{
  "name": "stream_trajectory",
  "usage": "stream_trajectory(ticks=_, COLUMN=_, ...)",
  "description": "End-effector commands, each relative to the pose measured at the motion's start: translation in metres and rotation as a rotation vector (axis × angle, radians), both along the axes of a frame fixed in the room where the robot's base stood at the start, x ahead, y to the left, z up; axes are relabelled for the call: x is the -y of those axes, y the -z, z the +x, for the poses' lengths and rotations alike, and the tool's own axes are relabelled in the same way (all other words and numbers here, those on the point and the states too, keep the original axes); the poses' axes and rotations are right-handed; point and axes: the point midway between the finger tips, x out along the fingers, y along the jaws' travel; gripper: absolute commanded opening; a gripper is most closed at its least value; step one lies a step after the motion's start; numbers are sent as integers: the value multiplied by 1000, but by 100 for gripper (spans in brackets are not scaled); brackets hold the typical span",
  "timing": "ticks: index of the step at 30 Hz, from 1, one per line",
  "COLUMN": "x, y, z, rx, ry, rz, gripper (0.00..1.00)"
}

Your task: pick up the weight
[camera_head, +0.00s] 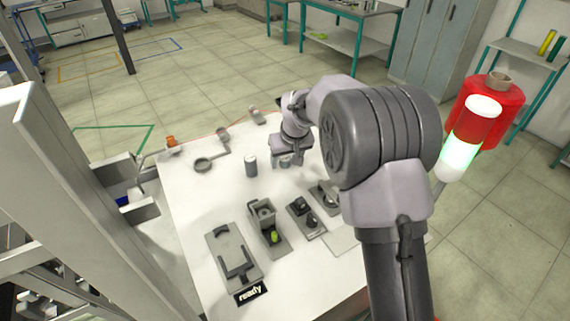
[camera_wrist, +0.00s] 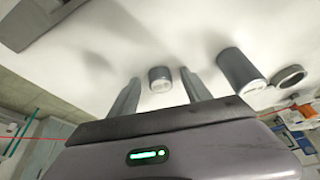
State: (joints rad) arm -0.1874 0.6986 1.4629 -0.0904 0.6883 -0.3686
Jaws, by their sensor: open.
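A short grey cylinder with a pale end, which looks like the weight (camera_wrist: 160,79), stands on the white table. In the wrist view it sits in the gap between the tips of my open gripper (camera_wrist: 159,76), with space on both sides. I cannot tell whether the fingers reach around it or stop short of it. In the head view my gripper (camera_head: 288,160) is low over the far part of the table and largely covers the weight there.
A taller grey cylinder (camera_head: 251,166) stands left of my gripper, also close by in the wrist view (camera_wrist: 238,70). Several fixtures, one by a "ready" sign (camera_head: 251,292), fill the near table (camera_head: 190,215).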

Motion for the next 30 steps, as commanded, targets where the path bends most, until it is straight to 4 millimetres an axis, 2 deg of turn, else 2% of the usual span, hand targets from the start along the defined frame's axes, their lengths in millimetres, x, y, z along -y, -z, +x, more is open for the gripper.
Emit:
stream_trajectory(ticks=5, x=0, y=-1, z=0, rx=1, ry=0, rz=0, gripper=57)
stream_trajectory(ticks=14, x=0, y=-1, z=0, rx=1, ry=0, rz=0, gripper=0)
stream_trajectory(ticks=21, x=0, y=-2, z=0, rx=1, ry=0, rz=0, gripper=0)
stream_trajectory(ticks=23, x=0, y=-8, z=0, rx=2, ry=0, rz=1, gripper=0)
stream_trajectory(ticks=30, x=-1, y=-72, z=1, rx=5, ry=0, rz=2, gripper=0)
